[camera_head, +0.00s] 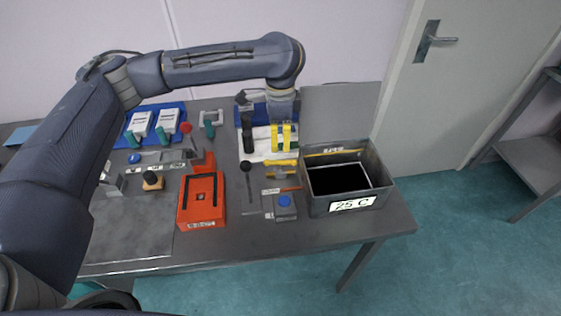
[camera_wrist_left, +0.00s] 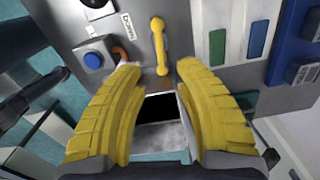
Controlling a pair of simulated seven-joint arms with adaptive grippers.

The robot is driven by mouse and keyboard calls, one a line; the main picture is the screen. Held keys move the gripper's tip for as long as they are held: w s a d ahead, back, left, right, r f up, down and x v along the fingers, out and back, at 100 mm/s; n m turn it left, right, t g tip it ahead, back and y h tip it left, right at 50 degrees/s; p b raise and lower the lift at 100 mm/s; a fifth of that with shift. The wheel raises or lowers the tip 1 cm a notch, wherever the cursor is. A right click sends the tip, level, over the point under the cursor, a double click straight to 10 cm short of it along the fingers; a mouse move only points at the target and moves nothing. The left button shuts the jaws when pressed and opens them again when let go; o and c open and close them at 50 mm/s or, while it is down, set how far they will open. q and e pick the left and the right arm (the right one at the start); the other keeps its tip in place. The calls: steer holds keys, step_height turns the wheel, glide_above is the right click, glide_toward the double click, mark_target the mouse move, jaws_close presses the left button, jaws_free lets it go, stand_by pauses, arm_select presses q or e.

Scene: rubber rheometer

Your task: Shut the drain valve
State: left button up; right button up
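A yellow bar-shaped handle (camera_head: 283,162) lies level on the bench just left of the grey bath marked 25 C (camera_head: 375,168). It looks like the drain valve's lever, but I cannot tell how it is mounted. In the left wrist view the handle (camera_wrist_left: 158,45) shows beyond and between the fingertips, apart from them. My left gripper (camera_head: 281,137) has yellow fingers pointing down, behind the handle in the head view. In the wrist view the left gripper (camera_wrist_left: 159,75) is open, with nothing between its fingers. My right gripper is not in view.
A grey box with a blue button (camera_head: 285,202) and an orange-red piece (camera_head: 290,188) sit in front of the handle. A black-knobbed rod (camera_head: 247,168) and a red-orange box (camera_head: 203,200) are to the left. A blue tray (camera_head: 150,110) stands at the back left.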

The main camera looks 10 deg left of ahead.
mark_target(280, 161)
arm_select(q)
step_height(280, 161, down, 10)
steer(key=shift+r, duration=0.2)
stand_by(0.3)
steer(key=shift+c, duration=0.2)
jaws_close()
